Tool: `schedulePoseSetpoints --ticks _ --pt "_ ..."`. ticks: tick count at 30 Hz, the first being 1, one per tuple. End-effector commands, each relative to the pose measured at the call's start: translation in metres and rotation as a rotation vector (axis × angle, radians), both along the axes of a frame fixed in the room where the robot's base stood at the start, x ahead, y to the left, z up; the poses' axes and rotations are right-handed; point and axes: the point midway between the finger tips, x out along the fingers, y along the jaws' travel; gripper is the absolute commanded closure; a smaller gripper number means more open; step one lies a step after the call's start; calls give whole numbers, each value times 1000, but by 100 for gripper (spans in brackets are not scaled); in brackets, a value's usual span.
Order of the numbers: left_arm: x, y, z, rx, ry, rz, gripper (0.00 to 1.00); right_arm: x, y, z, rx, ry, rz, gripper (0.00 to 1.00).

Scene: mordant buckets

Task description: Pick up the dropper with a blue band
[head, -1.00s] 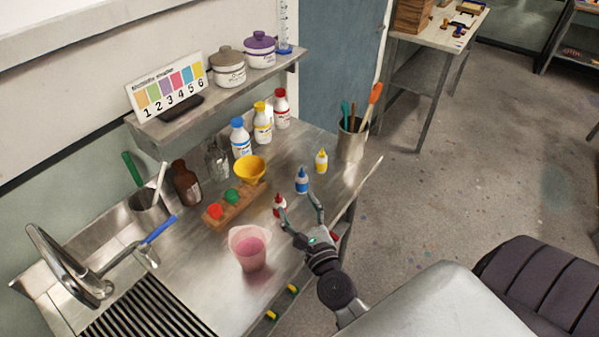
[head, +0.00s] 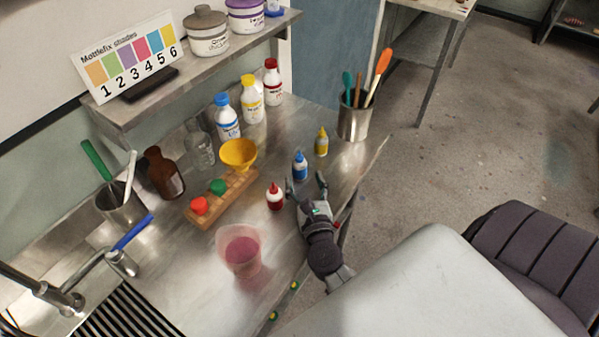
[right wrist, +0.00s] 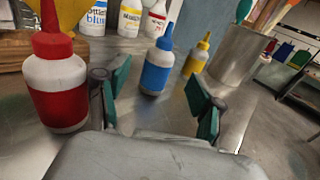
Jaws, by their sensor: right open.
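The dropper with a blue band (head: 300,167) stands upright on the steel bench, with a blue tip. In the right wrist view the blue dropper (right wrist: 157,64) is ahead of the jaws, roughly between the two fingers and apart from them. My right gripper (head: 307,186) is open and empty, low over the bench just in front of it; it also shows in the right wrist view (right wrist: 160,100). A red dropper (head: 275,196) stands close on the left of the gripper. A yellow dropper (head: 321,142) stands behind and to the right. My left gripper is not in view.
A pink beaker (head: 240,251) stands at the bench's front. A wooden rack (head: 226,204) carries a yellow funnel (head: 238,153) and red and green caps. A steel pot of tools (head: 353,123) is at the back right. Larger bottles stand behind, below a shelf (head: 150,107).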

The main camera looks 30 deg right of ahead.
Motion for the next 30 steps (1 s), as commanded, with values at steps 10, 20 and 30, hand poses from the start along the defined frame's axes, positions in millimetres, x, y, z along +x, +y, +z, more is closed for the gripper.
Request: schedulePoseSetpoints --ticks 10,20,30 --pt "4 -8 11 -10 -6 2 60 46 -19 3 -1 -1 0 33" --pt "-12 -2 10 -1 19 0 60 55 -23 1 -1 1 0 33" --pt "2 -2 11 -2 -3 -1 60 55 -22 1 -1 1 0 84"
